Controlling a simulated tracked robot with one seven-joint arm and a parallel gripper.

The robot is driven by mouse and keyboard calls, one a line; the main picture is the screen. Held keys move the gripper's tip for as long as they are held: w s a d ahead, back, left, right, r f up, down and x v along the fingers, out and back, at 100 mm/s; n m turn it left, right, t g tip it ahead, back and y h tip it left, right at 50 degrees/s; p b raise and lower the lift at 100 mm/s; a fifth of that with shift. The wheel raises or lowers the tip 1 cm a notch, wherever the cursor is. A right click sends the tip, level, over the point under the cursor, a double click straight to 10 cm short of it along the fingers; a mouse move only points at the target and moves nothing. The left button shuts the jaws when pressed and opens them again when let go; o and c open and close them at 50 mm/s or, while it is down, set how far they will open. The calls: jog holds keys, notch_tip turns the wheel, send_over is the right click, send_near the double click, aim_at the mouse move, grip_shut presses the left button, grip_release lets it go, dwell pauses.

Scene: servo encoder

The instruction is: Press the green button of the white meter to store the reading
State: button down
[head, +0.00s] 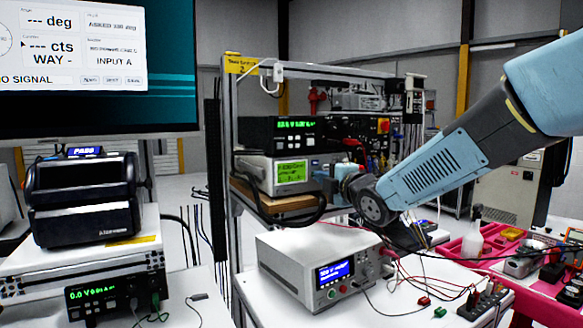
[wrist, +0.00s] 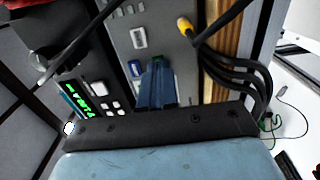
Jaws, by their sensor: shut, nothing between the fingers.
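The white meter (head: 262,180) with a lit green screen sits on the wooden shelf of the rack in the head view. Its light front panel (wrist: 165,38) fills the upper middle of the wrist view, with a blue key and a pale key on it. I cannot make out a green button in either view. My gripper (wrist: 157,62) is shut and empty, its blue fingers pointing at this panel close to the blue key. I cannot tell whether they touch it. In the head view my gripper (head: 326,184) is at the right end of the meter's front, partly covering it.
A black meter (head: 262,133) with green digits sits on top of the white one. Black cables and a yellow plug (wrist: 184,27) are beside the fingers in the wrist view. A white box with a blue display (head: 285,262) stands on the table below. The monitor (head: 70,110) reads "NO SIGNAL".

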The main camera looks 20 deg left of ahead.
jog(key=shift+w+a, duration=0.2)
jog(key=shift+a, duration=0.1)
dwell(0.9)
jog(key=shift+s+d, duration=0.1)
jog(key=shift+d, duration=0.05)
jog(key=shift+v, duration=0.85)
jog(key=v, duration=0.7)
jog(key=shift+s+d, duration=0.15)
jog(key=shift+s, duration=0.05)
dwell(0.6)
